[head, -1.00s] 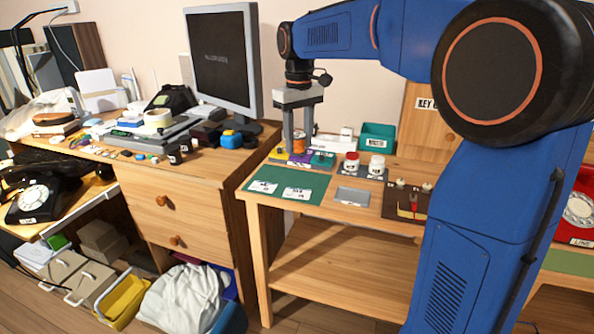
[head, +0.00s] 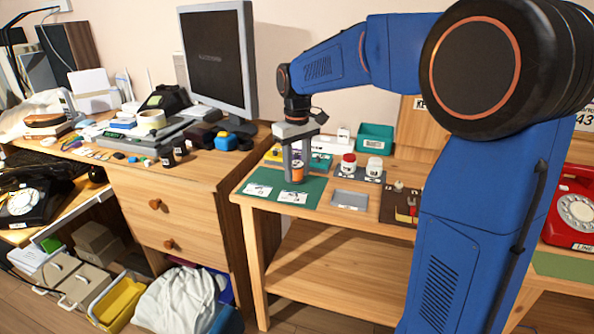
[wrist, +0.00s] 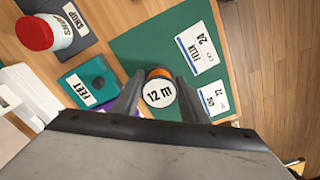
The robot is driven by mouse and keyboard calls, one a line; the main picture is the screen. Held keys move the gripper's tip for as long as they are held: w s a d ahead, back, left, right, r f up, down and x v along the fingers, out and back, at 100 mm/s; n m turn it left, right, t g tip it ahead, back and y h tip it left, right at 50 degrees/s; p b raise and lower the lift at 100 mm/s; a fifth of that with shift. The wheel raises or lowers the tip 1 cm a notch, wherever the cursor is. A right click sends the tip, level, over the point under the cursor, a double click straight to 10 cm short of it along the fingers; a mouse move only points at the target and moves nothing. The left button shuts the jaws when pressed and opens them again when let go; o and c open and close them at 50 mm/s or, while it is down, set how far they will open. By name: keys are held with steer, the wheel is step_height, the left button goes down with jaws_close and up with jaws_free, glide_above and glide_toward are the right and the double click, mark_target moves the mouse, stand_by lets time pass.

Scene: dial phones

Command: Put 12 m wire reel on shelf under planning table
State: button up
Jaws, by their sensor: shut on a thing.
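The 12 m wire reel (wrist: 160,92) has a white top reading "12 m" and an orange side. It also shows in the head view (head: 297,172) as an orange and white cylinder. My gripper (head: 297,168) points down and is shut on the reel, above the green mat (head: 262,204) on the planning table. In the wrist view my gripper (wrist: 158,88) has one finger on each side of it. I cannot tell the exact height of the reel over the mat. The shelf (head: 330,270) under the planning table is a bare wooden board.
Two labelled cards lie on the mat. A teal "FEET" block (wrist: 90,82), a red-lidded jar (head: 348,164), a white jar (head: 374,167), a grey tray (head: 350,199) and a teal bin (head: 375,137) stand nearby. A drawer cabinet (head: 165,220) is at the left.

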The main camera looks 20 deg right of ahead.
steer(key=shift+f, duration=0.25)
steer(key=shift+f, duration=0.15)
steer(key=o, duration=1.1)
